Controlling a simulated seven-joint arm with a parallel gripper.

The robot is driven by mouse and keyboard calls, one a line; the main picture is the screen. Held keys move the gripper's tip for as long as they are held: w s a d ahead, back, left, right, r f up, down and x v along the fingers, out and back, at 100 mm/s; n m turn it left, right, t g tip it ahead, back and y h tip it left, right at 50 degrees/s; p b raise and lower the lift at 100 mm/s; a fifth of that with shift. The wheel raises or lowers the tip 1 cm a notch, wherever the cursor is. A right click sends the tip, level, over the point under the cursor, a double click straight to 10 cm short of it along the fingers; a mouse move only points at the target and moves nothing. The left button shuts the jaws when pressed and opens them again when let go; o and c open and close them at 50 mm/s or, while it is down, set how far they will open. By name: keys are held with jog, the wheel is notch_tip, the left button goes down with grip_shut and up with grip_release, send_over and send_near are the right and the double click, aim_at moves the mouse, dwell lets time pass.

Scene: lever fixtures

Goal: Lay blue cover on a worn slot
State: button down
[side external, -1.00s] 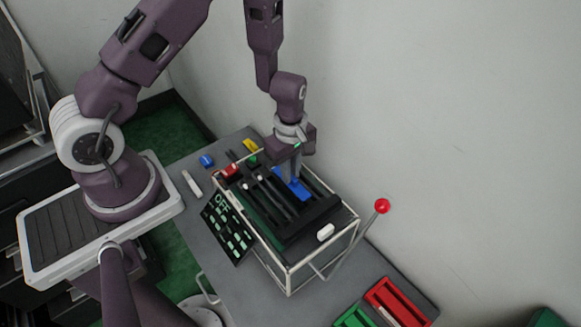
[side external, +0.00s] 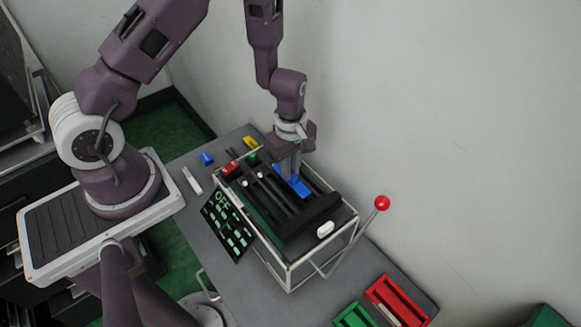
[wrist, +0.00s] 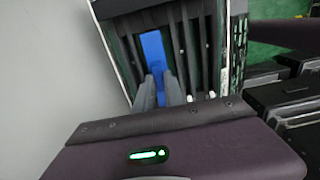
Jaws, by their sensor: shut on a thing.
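The blue cover (side external: 294,183) is a flat strip on top of the black slotted lever fixture (side external: 318,222), along its wall-side slot. In the wrist view the cover (wrist: 153,48) runs lengthwise with the slots. My gripper (side external: 291,174) points down with its fingers shut on the cover near its back end. The wrist view shows the fingertips (wrist: 158,78) on either side of it. Dark parallel slots (wrist: 190,45) lie beside the cover, some with small white knobs. The cover and fingers hide the slot beneath, and I cannot tell whether the cover fully touches the surface.
A red-ball lever (side external: 382,203) rises at the fixture's right. Red (side external: 397,298) and green (side external: 354,315) trays stand at the front right. A blue block (side external: 207,159), a red block (side external: 229,168) and a yellow piece (side external: 251,142) lie behind. The wall is close behind the fixture.

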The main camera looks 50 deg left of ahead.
jog(key=shift+f, duration=1.1)
jog(key=c, duration=1.3)
grip_release()
jog(key=shift+c, duration=0.2)
jog(key=shift+r, duration=0.1)
notch_tip(320, 180, up, 7)
jog(key=shift+f, duration=0.1)
